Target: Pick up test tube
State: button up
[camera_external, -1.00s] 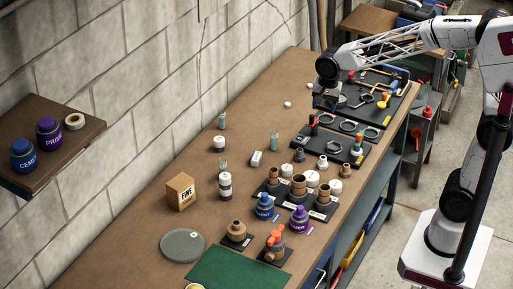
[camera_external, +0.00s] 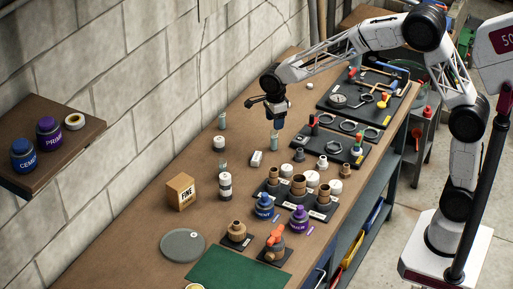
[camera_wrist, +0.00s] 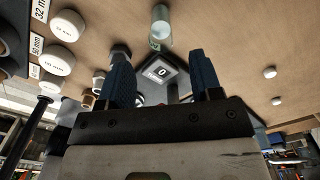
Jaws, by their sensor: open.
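In the wrist view my gripper (camera_wrist: 163,72) shows two blue fingers spread apart with nothing held. A glassy cylinder (camera_wrist: 160,24) lies ahead of the fingers there; I cannot tell which tube it is.
Black mats with fittings (camera_external: 330,146) lie to the right. The wall bounds the left side.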

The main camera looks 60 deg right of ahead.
aim_at(274, 136)
jog(key=shift+f, duration=0.15)
jog(key=shift+f, duration=1.15)
jog(key=shift+f, duration=0.15)
jog(key=shift+w+f, duration=0.1)
jog(key=shift+f, duration=2.35)
jog(key=c, duration=1)
